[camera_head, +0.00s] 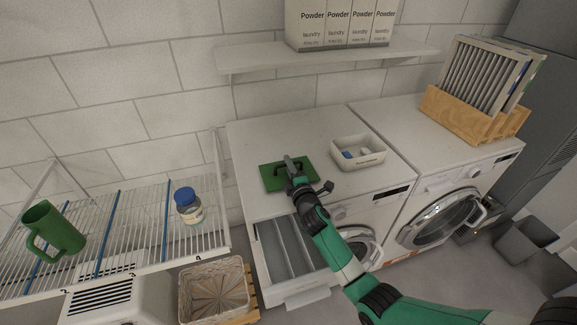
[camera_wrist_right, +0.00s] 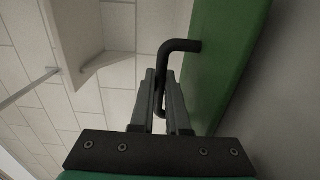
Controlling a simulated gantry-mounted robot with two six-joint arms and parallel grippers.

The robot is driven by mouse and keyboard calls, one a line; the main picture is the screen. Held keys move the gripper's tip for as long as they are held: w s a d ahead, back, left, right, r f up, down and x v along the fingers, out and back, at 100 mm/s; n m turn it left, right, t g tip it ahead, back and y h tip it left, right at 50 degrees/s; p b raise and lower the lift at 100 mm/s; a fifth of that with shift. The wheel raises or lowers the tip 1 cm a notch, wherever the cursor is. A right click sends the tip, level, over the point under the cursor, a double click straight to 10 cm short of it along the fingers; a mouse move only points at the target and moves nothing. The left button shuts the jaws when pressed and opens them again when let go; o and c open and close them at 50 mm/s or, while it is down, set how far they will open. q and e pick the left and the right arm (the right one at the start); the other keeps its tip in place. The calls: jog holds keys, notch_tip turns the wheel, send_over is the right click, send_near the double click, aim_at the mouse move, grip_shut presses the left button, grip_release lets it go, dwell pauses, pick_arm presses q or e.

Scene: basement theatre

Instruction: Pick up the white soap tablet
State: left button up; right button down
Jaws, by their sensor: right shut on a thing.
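A small white tray (camera_head: 360,162) stands on the left washing machine's top. Inside it are a blue piece (camera_head: 347,155) and a small pale piece (camera_head: 365,153), which may be the white soap tablet; it is too small to be sure. My right gripper (camera_head: 291,165) is left of the tray, over a green panel (camera_head: 270,178) on the same top. In the right wrist view, the gripper (camera_wrist_right: 163,98) is shut on the black bar handle (camera_wrist_right: 180,46) of the green panel (camera_wrist_right: 222,60). My left gripper is not in view.
An open drawer (camera_head: 288,248) juts out below the green panel. A wire rack (camera_head: 110,225) at left bears a green mug (camera_head: 55,230) and a blue-lidded jar (camera_head: 187,207). A wicker basket (camera_head: 214,290) is below. A shelf (camera_head: 325,58) with powder boxes hangs above.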

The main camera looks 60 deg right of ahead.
jog(key=c, duration=0.9)
grip_release()
jog(key=shift+f, duration=0.15)
jog(key=shift+r+p, duration=0.3)
jog(key=p+v, duration=0.1)
jog(key=v, duration=1.1)
